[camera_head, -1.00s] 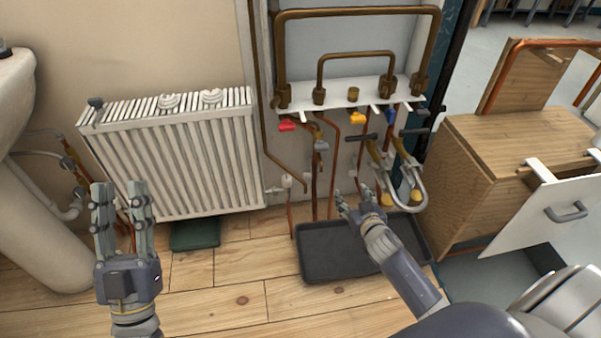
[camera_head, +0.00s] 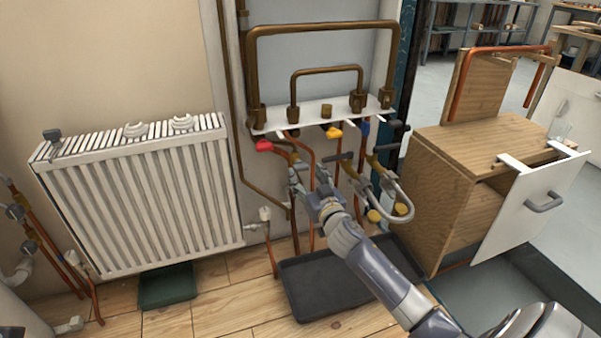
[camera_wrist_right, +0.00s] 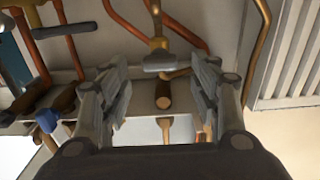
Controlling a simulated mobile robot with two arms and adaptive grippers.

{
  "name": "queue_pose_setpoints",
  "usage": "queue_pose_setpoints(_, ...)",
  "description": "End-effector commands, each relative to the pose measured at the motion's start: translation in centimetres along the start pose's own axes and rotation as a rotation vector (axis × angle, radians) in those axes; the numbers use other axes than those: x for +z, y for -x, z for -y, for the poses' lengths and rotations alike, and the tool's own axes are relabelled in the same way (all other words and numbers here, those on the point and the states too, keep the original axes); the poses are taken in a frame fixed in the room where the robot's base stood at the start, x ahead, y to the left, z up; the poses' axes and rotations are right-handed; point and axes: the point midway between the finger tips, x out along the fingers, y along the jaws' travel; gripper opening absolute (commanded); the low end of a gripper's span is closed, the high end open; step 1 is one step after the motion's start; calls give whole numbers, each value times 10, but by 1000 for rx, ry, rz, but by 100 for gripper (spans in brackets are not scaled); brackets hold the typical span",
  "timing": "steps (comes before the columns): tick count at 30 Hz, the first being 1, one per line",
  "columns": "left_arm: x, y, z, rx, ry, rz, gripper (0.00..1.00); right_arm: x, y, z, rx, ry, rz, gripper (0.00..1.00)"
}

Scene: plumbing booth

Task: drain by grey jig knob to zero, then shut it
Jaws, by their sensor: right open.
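The grey jig knob (camera_wrist_right: 160,62) shows in the right wrist view as a grey T-shaped handle on a brass valve, just beyond and between my fingertips. In the head view it is mostly hidden behind my right gripper (camera_head: 308,174). My right gripper is open, with a finger on each side in the wrist view (camera_wrist_right: 160,88); I cannot tell whether either touches the knob. My left gripper is not clearly in view. No gauge reading can be made out.
A red handle (camera_head: 264,146), a yellow handle (camera_head: 334,133) and copper pipes hang under the white shelf (camera_head: 308,119). A black tray (camera_head: 312,291) lies on the floor below. The white radiator (camera_head: 140,200) is left and a wooden cabinet (camera_head: 425,195) right.

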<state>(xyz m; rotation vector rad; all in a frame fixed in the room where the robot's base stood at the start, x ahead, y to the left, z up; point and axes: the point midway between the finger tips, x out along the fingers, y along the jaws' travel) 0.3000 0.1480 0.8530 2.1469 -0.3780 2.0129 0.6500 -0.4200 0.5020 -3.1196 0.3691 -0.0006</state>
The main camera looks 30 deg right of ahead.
Motion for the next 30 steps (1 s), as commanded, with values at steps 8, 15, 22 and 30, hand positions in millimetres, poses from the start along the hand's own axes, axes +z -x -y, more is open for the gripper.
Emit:
queue_pose_setpoints(8,-2,-4,-2,16,-6,-42,34,2,-38,0,0,2,0,57)
queue_pose_setpoints(15,-2,-8,-2,22,-7,-52,34,1,-50,0,0,0,1,57)
queue_pose_setpoints(22,-2,-9,-2,22,-7,-52,34,1,-50,0,0,0,2,57)
queue_pose_setpoints(30,-2,-8,-2,22,-7,-52,34,1,-50,0,0,0,2,12)
